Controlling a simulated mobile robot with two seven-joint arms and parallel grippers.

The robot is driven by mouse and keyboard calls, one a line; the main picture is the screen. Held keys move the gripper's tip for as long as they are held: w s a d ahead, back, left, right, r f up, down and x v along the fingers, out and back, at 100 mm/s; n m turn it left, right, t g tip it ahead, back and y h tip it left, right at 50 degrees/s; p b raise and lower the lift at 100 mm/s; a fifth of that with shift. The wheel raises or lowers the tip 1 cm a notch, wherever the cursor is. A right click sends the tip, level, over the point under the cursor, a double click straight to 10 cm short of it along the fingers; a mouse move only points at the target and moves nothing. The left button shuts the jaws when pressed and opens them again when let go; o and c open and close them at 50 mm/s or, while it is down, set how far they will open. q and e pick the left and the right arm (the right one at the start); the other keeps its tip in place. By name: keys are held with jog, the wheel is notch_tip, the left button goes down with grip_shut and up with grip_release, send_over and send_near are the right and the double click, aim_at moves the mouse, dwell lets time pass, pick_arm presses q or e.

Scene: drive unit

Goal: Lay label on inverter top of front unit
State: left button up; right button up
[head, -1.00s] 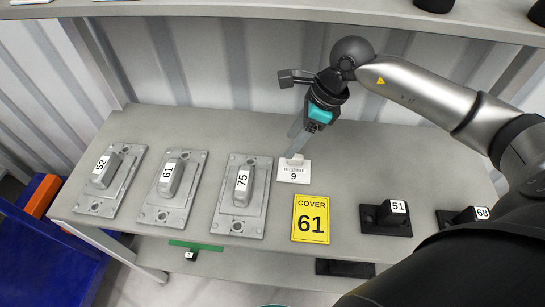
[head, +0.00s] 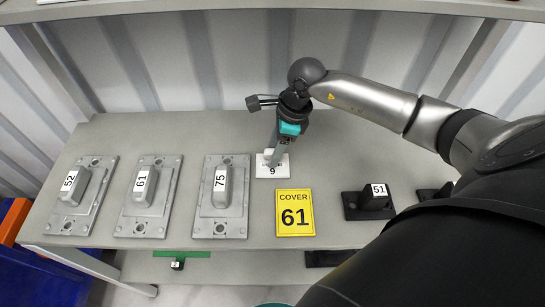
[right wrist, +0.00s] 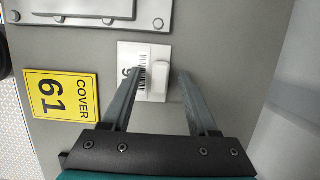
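A white label with the number 9 (head: 281,170) lies flat on the grey shelf, just right of the cover marked 75. It also shows in the right wrist view (right wrist: 124,57), with a raised white grip block (right wrist: 157,77) on it. My right gripper (head: 270,158) reaches down to the label. In the right wrist view its two fingers (right wrist: 160,76) are apart, one on each side of the grip block, with a gap visible at least on the right. Whether the fingertips touch the label is unclear. My left gripper is out of view. No inverter or front unit is visible.
A yellow sign reading COVER 61 (head: 295,214) lies close in front of the label. Grey covers marked 52 (head: 75,200), 61 (head: 146,200) and 75 (head: 220,200) stand to the left. A black block marked 51 (head: 368,203) stands to the right. The shelf behind the covers is clear.

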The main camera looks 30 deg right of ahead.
aim_at(269, 150)
grip_shut()
dwell(0.7)
jog(key=shift+w+r, duration=0.1)
jog(key=shift+r, duration=0.45)
notch_tip(269, 150, up, 2)
jog(key=shift+r+p, duration=0.2)
jog(key=shift+p, duration=0.25)
jog(key=s+a, duration=0.1)
jog(key=s, duration=0.1)
jog(key=s+a, duration=0.1)
jog(key=s, duration=0.1)
jog(key=s+a, duration=0.1)
jog(key=s, duration=0.1)
jog(key=shift+s+a, duration=0.2)
jog(key=shift+a, duration=0.15)
jog(key=s+a, duration=0.1)
jog(key=s, duration=0.1)
jog(key=s+a, duration=0.2)
jog(key=s, duration=0.1)
jog(key=s+a, duration=0.2)
jog(key=s, duration=0.1)
jog(key=shift+s+a+p, duration=0.1)
jog(key=shift+a+p, duration=0.05)
jog(key=shift+p, duration=0.15)
jog(key=shift+s+a, duration=0.2)
jog(key=shift+s, duration=0.2)
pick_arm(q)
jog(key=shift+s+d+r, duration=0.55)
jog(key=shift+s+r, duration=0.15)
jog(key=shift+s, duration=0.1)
